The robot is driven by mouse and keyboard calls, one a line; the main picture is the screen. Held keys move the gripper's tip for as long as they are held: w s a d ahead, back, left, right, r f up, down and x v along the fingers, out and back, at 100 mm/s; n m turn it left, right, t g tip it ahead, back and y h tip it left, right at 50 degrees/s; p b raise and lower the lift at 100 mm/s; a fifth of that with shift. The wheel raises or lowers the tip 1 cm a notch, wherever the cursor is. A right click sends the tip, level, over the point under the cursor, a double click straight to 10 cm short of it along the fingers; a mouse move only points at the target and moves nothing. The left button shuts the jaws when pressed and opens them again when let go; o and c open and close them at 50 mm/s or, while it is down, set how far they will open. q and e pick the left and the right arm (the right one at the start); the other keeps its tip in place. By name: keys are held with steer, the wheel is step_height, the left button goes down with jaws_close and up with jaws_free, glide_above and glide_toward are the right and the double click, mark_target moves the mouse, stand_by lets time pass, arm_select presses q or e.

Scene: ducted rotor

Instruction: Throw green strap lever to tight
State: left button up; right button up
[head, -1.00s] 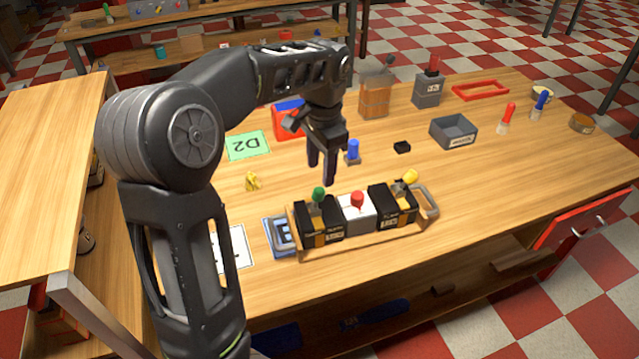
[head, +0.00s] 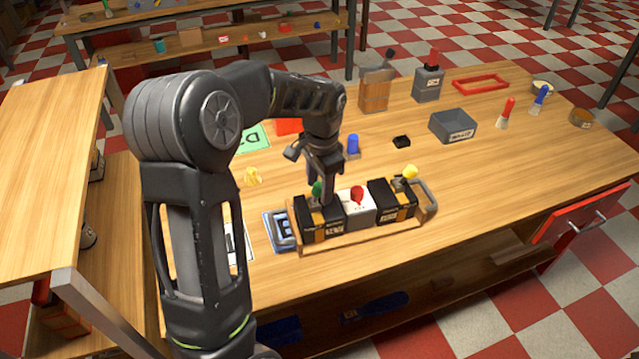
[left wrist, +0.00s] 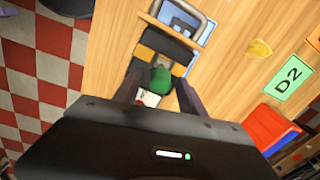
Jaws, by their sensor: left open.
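The green strap lever (head: 317,188) is a green knob on a black box (head: 318,219) with orange marks, at the left end of a wooden tray (head: 352,240). My left gripper (head: 326,198) points down at the knob, its lower fingers partly hidden behind it. In the left wrist view the green knob (left wrist: 160,80) lies between the open fingers of my left gripper (left wrist: 158,88). Whether a finger touches the knob I cannot tell. A white box with a red knob (head: 357,195) and a black box with a yellow knob (head: 409,172) stand beside it. My right gripper is not in view.
A green D2 card (head: 254,138), a yellow piece (head: 253,175) and a blue-topped piece (head: 353,144) lie around the tray. A grey bin (head: 453,126) stands to the right at the back.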

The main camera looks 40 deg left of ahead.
arm_select(q)
steer(key=shift+c, duration=0.5)
jaws_close()
steer(key=shift+s+a+f+t+h+b, duration=0.1)
steer(key=shift+s+a+t+h+b, duration=0.4)
steer(key=shift+b, duration=0.7)
steer(key=s+t+h+b, duration=0.1)
steer(key=t+b, duration=0.1)
steer(key=b, duration=0.4)
steer(key=s+a+f+t+h+b, duration=0.1)
steer(key=t+h+b, duration=0.1)
steer(key=b, duration=0.5)
steer(key=a+t+h+b, duration=0.1)
steer(key=t+b, duration=0.1)
steer(key=b, duration=0.4)
steer(key=shift+s+f+h+b, duration=0.15)
steer(key=shift+s+h+b, duration=0.15)
steer(key=shift+s+b, duration=0.1)
steer(key=shift+s+a+t+b, duration=0.1)
steer(key=shift+t+b, duration=0.3)
steer(key=shift+b, duration=0.15)
steer(key=shift+r, duration=0.2)
